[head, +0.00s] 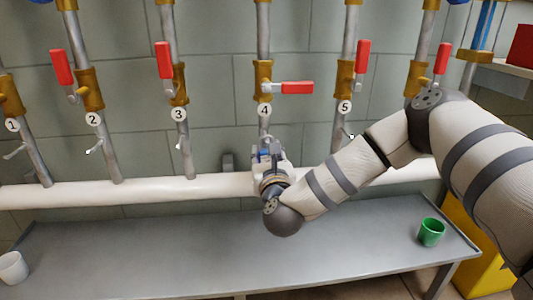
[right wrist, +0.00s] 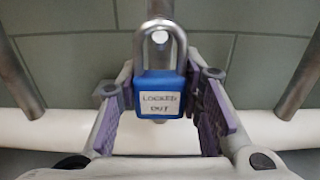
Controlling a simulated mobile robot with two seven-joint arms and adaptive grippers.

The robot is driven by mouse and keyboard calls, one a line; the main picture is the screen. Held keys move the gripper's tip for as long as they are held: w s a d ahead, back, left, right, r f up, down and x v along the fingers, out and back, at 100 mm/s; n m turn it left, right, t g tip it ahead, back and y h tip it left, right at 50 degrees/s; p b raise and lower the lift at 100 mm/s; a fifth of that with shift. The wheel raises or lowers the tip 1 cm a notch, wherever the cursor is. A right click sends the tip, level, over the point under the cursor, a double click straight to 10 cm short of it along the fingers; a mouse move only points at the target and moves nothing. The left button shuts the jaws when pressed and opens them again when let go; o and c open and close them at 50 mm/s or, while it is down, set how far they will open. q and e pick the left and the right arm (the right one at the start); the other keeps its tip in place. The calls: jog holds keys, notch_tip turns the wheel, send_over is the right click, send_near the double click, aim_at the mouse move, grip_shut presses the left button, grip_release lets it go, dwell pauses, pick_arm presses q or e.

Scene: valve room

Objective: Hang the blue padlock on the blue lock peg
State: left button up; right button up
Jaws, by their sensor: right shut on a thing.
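The blue padlock (right wrist: 159,92), with a grey shackle and a "LOCKED OUT" label, is upright between the fingers of my right gripper (right wrist: 166,100). In the head view my right gripper (head: 270,160) is shut on the padlock in front of the pipe marked 4, below its red-handled valve (head: 264,87). A pale round peg end (right wrist: 160,38) shows inside the shackle loop in the right wrist view. I cannot tell whether the shackle is around this peg or only in front of it. No blue colour shows on the peg. My left gripper is out of view.
Similar pale pegs stick out from the neighbouring pipes, such as the peg on pipe 3 (head: 182,142). A white horizontal pipe (head: 150,188) runs behind my gripper. The grey bench (head: 150,250) below holds a green cup (head: 431,233) and a white cup (head: 12,268); its middle is clear.

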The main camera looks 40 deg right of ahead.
jog(key=shift+r, duration=0.1)
dwell(0.3)
jog(key=shift+r+p, duration=0.45)
jog(key=shift+r, duration=0.15)
dwell(0.7)
jog(key=p+v, duration=0.2)
jog(key=v, duration=0.5)
jog(key=shift+s+p, duration=0.25)
jog(key=shift+p, duration=0.1)
jog(key=shift+a, duration=0.1)
dwell(1.6)
